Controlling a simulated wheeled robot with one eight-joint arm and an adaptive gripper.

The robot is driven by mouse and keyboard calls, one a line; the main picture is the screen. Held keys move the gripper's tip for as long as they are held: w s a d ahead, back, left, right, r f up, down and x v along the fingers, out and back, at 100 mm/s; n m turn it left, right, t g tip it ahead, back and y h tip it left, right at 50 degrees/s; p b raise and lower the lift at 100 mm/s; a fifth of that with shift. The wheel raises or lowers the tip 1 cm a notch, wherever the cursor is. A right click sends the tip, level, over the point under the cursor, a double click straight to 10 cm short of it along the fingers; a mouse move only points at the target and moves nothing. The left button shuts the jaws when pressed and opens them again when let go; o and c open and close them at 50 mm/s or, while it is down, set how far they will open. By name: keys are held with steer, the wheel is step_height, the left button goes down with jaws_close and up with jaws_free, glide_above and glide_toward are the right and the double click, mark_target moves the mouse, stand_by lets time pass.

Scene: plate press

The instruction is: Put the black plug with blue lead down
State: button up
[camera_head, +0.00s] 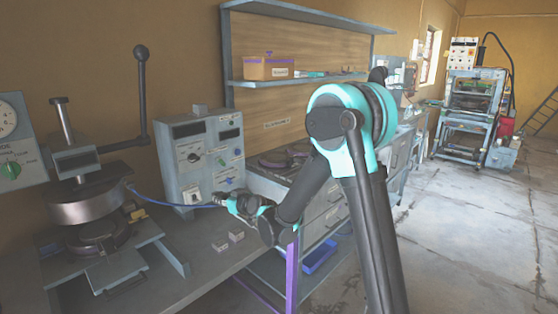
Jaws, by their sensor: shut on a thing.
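The blue lead (165,203) runs from the side of the round press head (88,203) at the left, across the front of the grey control box (199,160), to my gripper (224,200). My gripper is shut on the black plug at the end of this lead. It holds it in front of the lower right of the control box, above the workbench (200,268). The plug is too small and too much covered by the fingers to make out clearly. The lead hangs in a shallow curve.
Two small pale blocks (228,241) lie on the bench below my gripper. The press lever (141,90) stands upright behind the press. A drawer bench (325,215) and shelves (300,78) are to the right. Some bench surface in front of the control box is bare.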

steer(key=w+d+m+t+h, duration=0.1)
steer(key=w+d+m+h, duration=0.2)
steer(key=d, duration=1.1)
steer(key=w+d+m+t+h, duration=0.2)
steer(key=w+d, duration=0.4)
steer(key=d, duration=0.9)
steer(key=w+d+m+t+h, duration=0.1)
steer(key=w+d+m+h, duration=0.2)
steer(key=d, duration=1.2)
steer(key=w+h, duration=0.2)
steer(key=shift+w+f+m, duration=0.35)
steer(key=shift+m, duration=0.05)
